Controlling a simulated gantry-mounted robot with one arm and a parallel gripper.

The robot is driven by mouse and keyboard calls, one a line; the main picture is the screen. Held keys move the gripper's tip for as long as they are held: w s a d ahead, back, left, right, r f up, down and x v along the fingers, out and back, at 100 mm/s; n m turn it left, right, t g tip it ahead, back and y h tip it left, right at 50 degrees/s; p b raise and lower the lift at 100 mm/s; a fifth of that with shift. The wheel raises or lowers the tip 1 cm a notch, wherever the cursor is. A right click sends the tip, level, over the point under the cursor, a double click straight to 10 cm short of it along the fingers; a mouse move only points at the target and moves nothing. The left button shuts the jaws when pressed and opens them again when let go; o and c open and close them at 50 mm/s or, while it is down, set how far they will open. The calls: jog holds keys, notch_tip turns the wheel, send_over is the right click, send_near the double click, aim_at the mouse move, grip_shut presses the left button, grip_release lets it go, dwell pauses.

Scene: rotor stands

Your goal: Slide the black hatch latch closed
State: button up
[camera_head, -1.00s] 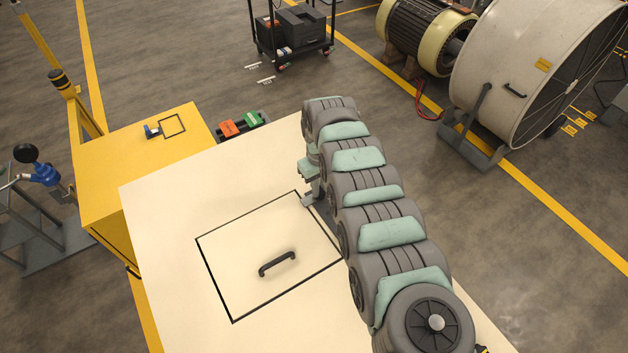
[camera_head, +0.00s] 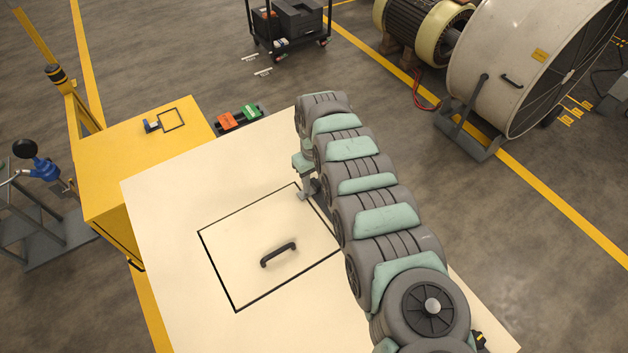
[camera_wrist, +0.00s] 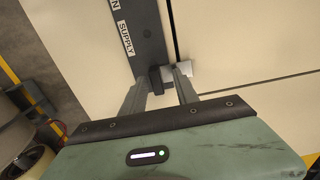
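The black hatch latch (camera_wrist: 156,80) shows in the wrist view as a small dark block beside the dark seam, between my fingertips. A small pale plate (camera_wrist: 183,72) lies across the seam just right of it. My gripper (camera_wrist: 161,79) has its two fingers apart, one on each side of the latch; I cannot tell whether they touch it. In the head view, my gripper (camera_head: 306,192) is low at the hatch's upper right edge, and the latch is hidden there. The square hatch (camera_head: 240,235) lies flush in the cream panel, outlined in black.
A black handle (camera_head: 278,254) stands up from the hatch. A dark strip labelled "SUPPLY" (camera_wrist: 132,35) runs beside the seam. A yellow cabinet (camera_head: 120,165) stands left of the cream panel (camera_head: 160,215). The panel left of the hatch is clear.

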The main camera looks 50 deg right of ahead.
aim_at(314, 183)
notch_tip(314, 183, up, 11)
jog(key=shift+f, duration=0.15)
dwell(0.4)
jog(key=shift+a, duration=0.1)
dwell(0.4)
